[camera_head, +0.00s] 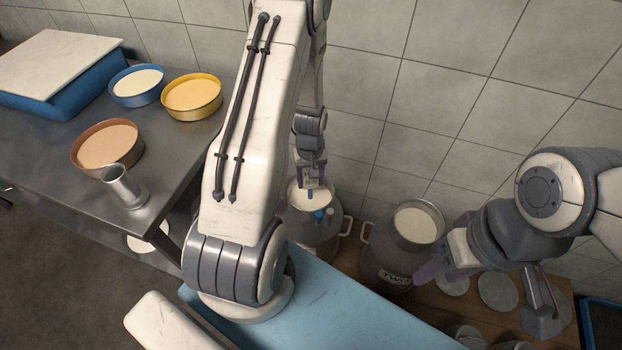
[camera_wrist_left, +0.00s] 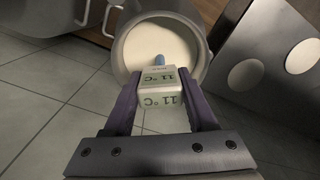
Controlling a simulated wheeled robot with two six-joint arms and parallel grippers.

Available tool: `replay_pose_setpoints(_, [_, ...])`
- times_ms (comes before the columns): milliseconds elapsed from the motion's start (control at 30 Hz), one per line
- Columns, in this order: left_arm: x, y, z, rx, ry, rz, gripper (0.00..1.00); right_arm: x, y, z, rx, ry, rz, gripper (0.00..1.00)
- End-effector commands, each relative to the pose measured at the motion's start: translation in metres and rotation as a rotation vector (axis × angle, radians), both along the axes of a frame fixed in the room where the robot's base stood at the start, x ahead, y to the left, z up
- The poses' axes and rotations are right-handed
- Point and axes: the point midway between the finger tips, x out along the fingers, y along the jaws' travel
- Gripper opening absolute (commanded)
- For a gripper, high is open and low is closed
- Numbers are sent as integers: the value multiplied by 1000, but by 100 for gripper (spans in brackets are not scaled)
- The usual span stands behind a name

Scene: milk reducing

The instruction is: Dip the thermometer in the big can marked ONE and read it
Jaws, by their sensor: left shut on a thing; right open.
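My left gripper (camera_wrist_left: 160,105) is shut on the thermometer (camera_wrist_left: 158,97), a white block with a blue stem. Its faces read 11 °C. In the head view my left gripper (camera_head: 311,180) is over a big grey can (camera_head: 312,232) with white milk in its mouth. The blue stem (camera_wrist_left: 159,60) points at the milk (camera_wrist_left: 150,40); I cannot tell whether its tip is in it. This can's label is hidden. To its right stands a can marked TWO (camera_head: 395,280), also with milk. My right gripper (camera_head: 487,293) is open and empty.
A steel table at left holds blue (camera_head: 137,86), yellow (camera_head: 192,97) and brown (camera_head: 107,145) pans, a metal cup (camera_head: 124,187) and a white slab (camera_head: 58,63). Pale discs (camera_head: 497,292) lie by my right gripper. A tiled wall stands close behind the cans.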

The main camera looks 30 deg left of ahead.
Motion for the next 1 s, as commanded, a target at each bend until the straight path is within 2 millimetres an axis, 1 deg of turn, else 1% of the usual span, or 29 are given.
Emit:
replay_pose_setpoints(600, [0, 0, 2, 0, 0, 0, 0, 0, 0, 2, 0, 0, 0, 50])
replay_pose_setpoints(767, [0, 0, 14, 1, -1, 0, 0, 0, 0, 13, 0, 0, 0, 50])
replay_pose_setpoints(1000, [0, 0, 39, 0, 0, 0, 0, 0, 0, 35, 0, 0, 0, 50])
